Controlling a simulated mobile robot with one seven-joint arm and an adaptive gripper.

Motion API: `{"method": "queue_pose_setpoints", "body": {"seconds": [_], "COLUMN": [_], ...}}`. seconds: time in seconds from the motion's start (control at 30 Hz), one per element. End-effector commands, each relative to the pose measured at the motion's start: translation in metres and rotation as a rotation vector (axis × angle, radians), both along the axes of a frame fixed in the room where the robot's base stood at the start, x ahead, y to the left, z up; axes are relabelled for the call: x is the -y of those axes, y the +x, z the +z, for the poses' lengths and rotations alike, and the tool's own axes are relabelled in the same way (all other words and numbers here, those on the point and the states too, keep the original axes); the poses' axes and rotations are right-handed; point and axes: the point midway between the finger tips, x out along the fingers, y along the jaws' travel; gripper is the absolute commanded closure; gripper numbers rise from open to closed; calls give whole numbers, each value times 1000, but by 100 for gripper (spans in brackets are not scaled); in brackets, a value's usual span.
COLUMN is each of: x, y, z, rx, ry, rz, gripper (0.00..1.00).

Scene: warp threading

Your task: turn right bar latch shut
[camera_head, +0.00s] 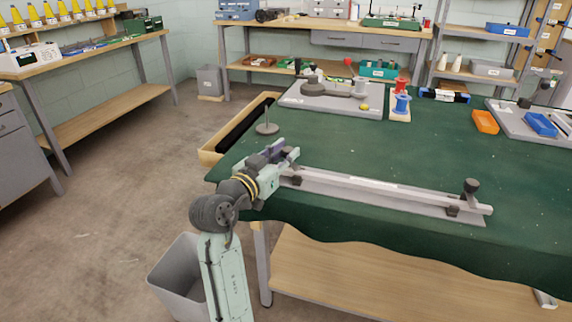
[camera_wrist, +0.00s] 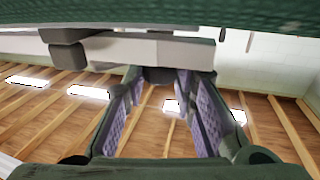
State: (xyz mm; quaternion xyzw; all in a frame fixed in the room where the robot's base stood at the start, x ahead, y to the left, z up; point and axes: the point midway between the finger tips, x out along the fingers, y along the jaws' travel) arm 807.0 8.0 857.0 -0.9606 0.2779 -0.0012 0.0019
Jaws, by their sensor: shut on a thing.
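A long pale grey bar (camera_head: 385,188) lies over a grey base plate (camera_head: 400,205) near the table's front edge. At its right end in the head view stands a black latch knob (camera_head: 471,187). My gripper (camera_head: 287,158) is at the bar's left end. In the wrist view the bar's end (camera_wrist: 135,50) lies just beyond my fingertips (camera_wrist: 160,76). The purple-padded fingers are shut on a dark latch knob (camera_wrist: 165,74), mostly hidden between the tips. My gripper hides this latch in the head view, so its turn angle cannot be told.
A grey board with a dark tool (camera_head: 325,90), blue and red spools (camera_head: 402,103) and an orange box (camera_head: 485,121) lie farther back. The middle of the green tabletop (camera_head: 400,145) is clear.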

Motion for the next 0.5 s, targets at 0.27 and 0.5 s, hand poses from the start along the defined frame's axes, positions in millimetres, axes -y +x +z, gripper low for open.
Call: {"method": "queue_pose_setpoints", "body": {"seconds": [0.27, 0.5], "x": [-4, -4], "y": [3, 4], "z": [-3, -2], "rx": [-1, -4], "ry": [-2, -3], "rz": [-200, -305], "gripper": [100, 100]}}
